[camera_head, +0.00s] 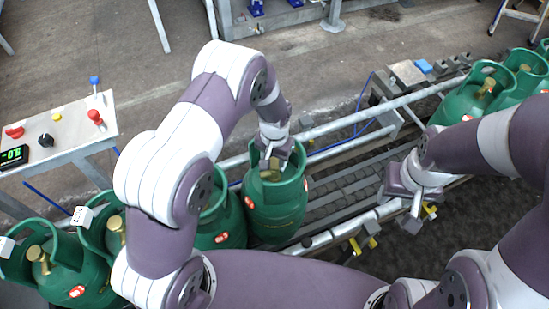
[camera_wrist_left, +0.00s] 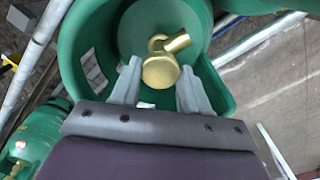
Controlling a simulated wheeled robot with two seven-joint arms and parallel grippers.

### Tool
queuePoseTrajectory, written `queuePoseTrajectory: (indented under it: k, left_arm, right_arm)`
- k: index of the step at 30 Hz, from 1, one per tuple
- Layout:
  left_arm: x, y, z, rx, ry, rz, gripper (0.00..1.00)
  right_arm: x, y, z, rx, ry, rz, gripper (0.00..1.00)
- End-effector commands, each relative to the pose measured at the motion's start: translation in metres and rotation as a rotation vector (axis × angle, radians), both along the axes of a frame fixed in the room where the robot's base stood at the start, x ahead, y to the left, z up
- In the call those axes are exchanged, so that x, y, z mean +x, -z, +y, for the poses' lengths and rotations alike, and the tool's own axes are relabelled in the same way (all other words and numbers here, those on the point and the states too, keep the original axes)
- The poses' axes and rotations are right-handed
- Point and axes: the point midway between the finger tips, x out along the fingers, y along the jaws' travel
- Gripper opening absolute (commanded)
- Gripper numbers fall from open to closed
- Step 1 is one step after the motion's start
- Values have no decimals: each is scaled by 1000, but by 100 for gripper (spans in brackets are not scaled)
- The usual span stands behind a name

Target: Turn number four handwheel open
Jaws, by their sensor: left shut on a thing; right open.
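My left gripper (camera_head: 272,158) reaches down into the collar of a green gas cylinder (camera_head: 276,208) on the conveyor, the rightmost of the group at the left. In the left wrist view its fingers (camera_wrist_left: 160,85) stand on either side of the round brass handwheel (camera_wrist_left: 161,70) and are shut on it. The brass valve body sticks out behind the handwheel. The handwheel's face is partly hidden by my gripper in the head view. My right gripper (camera_head: 408,205) is open and empty over the conveyor's near rail, apart from any cylinder.
More green cylinders (camera_head: 62,268) with brass valves stand to the left, partly hidden by my left arm. Others (camera_head: 465,100) stand at the upper right. The conveyor rollers (camera_head: 345,185) between are bare. A control panel (camera_head: 60,135) with buttons and a green display stands at the left.

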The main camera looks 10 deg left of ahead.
Motion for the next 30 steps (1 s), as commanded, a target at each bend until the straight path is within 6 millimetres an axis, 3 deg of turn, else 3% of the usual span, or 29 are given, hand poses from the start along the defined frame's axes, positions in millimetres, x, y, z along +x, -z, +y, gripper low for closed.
queuePoseTrajectory:
  k: [6,7,9,20,30]
  left_arm:
    - [1,-1,0,-1,1,-3,15]
    - [1,-1,0,-1,1,-3,52]
    - [1,-1,0,-1,1,-3,71]
    - [1,-8,0,-1,1,-3,71]
    - [1,-94,0,-2,1,-6,71]
  right_arm:
    - [0,0,0,0,0,0,43]
    - [0,0,0,0,0,0,43]
    - [0,0,0,0,0,0,43]
    - [0,1,0,0,0,0,43]
    - [0,6,0,0,0,0,43]
